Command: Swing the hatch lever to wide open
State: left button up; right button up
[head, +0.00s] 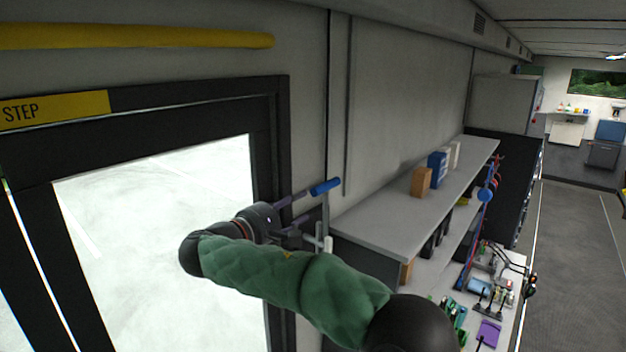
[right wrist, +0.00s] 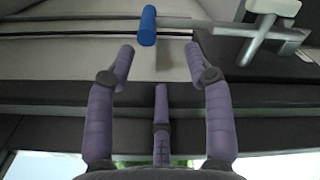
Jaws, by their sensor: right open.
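The hatch lever shows in the head view as a metal bar with a blue grip (head: 326,186), beside the dark door frame. In the right wrist view the blue grip (right wrist: 148,26) stands just beyond the fingertips, between the two fingers in the picture, and the metal bar runs off to the right. My right gripper (head: 312,206) has purple fingers and is close to the lever; in the right wrist view (right wrist: 158,62) it is open with nothing between its fingers. Whether a finger touches the grip cannot be told. My left gripper is not in view.
A grey shelf (head: 380,215) with small boxes (head: 421,182) runs along the wall to the right of the lever. A yellow rail (head: 130,37) is above the door frame (head: 272,120). The aisle floor (head: 570,250) at right is clear.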

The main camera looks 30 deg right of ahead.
aim_at(326, 188)
jog(key=d, duration=0.1)
jog(key=d+r, duration=0.1)
jog(key=d+p, duration=0.1)
jog(key=shift+s+d+r, duration=0.15)
jog(key=shift+d+r, duration=0.05)
jog(key=shift+r, duration=0.15)
jog(key=p+x, duration=0.1)
jog(key=x, duration=0.2)
jog(key=p+x, duration=0.1)
jog(key=x, duration=0.2)
jog(key=shift+w+d+f, duration=0.1)
jog(key=shift+w+d, duration=0.1)
jog(key=shift+w, duration=0.25)
jog(key=shift+d, duration=0.45)
jog(key=shift+w+f, duration=0.15)
jog(key=shift+w, duration=0.1)
jog(key=shift+s, duration=0.15)
grip_shut()
